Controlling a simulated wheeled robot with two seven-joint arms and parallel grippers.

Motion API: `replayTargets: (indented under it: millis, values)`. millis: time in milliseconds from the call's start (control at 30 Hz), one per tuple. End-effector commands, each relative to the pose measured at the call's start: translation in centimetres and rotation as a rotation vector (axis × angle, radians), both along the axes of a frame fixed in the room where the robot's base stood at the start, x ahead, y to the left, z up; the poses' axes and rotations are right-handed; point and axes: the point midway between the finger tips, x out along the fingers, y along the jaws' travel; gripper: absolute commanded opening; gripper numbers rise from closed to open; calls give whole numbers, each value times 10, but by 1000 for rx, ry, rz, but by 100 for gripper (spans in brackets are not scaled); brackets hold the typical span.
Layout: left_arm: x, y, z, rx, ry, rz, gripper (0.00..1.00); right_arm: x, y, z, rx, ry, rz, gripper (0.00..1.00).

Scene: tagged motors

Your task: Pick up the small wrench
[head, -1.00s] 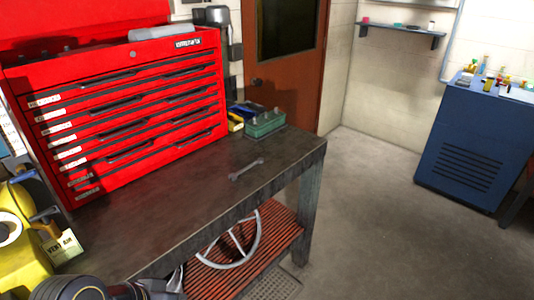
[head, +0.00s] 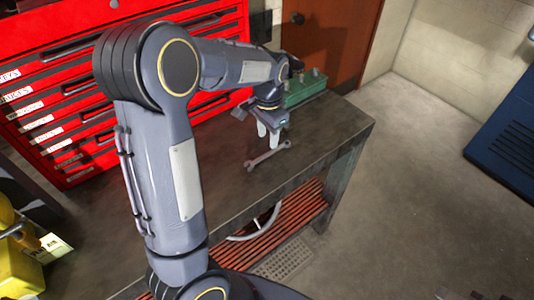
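The small grey wrench (head: 268,155) lies flat on the dark workbench top (head: 215,180), near its front edge. My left arm reaches across the view. My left gripper (head: 268,138) points down just behind the wrench, with its two pale fingers apart and nothing seen between them. The fingertips are close to the wrench; I cannot tell their exact height above the bench. My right gripper is not in view.
A red tool chest (head: 70,95) stands at the back of the bench, partly hidden by my arm. A green holder (head: 304,90) stands behind my gripper. A yellow object (head: 20,255) is at lower left.

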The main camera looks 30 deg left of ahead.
Motion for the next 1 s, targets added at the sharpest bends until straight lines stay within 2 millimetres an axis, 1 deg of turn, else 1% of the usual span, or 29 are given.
replayTargets:
  millis: [267, 300, 400, 500, 700, 767, 1000]
  values:
    - [1, -4, -36, -1, 5, 2, 38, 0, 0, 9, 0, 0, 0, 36]
    - [1, -5, -43, -1, 6, 3, 38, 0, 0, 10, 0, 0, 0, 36]
    - [1, -4, -55, -1, 2, 3, 38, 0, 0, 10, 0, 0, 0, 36]
    - [2, -4, -60, -2, 1, 2, 38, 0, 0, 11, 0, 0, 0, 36]
    - [2, -4, -61, -2, -1, 3, 38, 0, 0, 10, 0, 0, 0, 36]
    - [2, -4, -61, -2, -1, 3, 31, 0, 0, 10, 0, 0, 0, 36]
    - [2, -4, -60, -3, -1, 3, 0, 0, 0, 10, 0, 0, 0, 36]
